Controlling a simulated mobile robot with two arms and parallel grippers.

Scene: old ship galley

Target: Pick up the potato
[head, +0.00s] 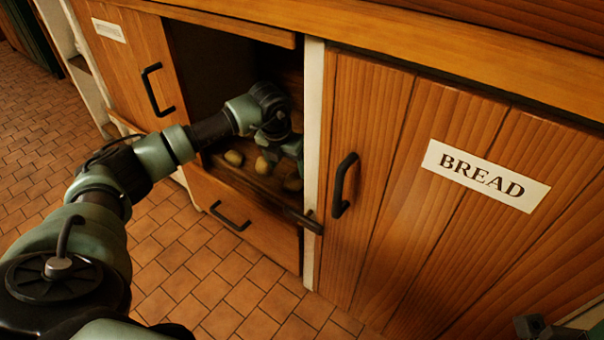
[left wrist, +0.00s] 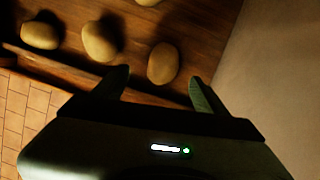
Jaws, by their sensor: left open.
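Several potatoes lie on the wooden floor of an open cupboard compartment. In the head view I see a potato on the left (head: 233,158), a middle one (head: 262,165) and a right one (head: 292,183). My left gripper (head: 285,152) is inside the compartment, above them. In the left wrist view my left gripper (left wrist: 158,84) is open and empty. One potato (left wrist: 163,63) lies just ahead of the gap between its fingertips, nearer the right finger. Others lie to its left (left wrist: 99,42), at far left (left wrist: 40,35) and at the top edge (left wrist: 147,2).
A pale post (head: 313,150) borders the compartment on the right, beside the closed BREAD door (head: 470,180). A drawer front (head: 245,215) with a black handle is below. A pale wall (left wrist: 270,80) stands close right of the gripper. A dark piece, perhaps mine, shows at bottom right.

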